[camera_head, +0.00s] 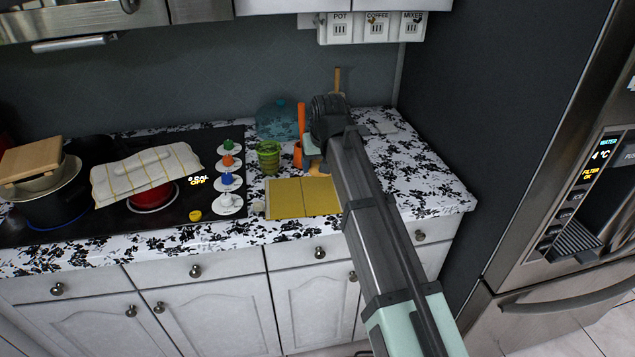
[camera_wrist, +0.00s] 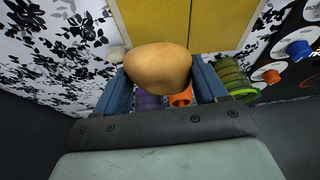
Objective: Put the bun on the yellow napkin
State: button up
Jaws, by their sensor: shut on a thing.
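The bun (camera_wrist: 158,68) is tan and rounded, and my gripper (camera_wrist: 160,85) is shut on it, with a blue finger on each side in the wrist view. In the head view only a small part of the bun (camera_head: 319,170) shows beside my gripper (camera_head: 313,160); my arm covers much of that area. The yellow napkin (camera_head: 290,198) lies flat on the counter, just left of and in front of my gripper. In the wrist view the napkin (camera_wrist: 185,22) is beyond the bun. I cannot tell how high the bun is above the counter.
A green cup (camera_head: 268,158) and an orange holder (camera_head: 298,154) stand behind the napkin. Colored knobs (camera_head: 229,178) and the stove are to its left, with a cloth-covered pan (camera_head: 146,176). A teal domed thing (camera_head: 277,119) is at the back. The counter (camera_head: 437,190) at right is clear.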

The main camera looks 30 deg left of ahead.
aim_at(320, 193)
jog(key=shift+f, duration=3.05)
jog(key=shift+f, duration=0.1)
jog(key=o, duration=1)
jog(key=shift+o, duration=0.2)
jog(key=v, duration=1.2)
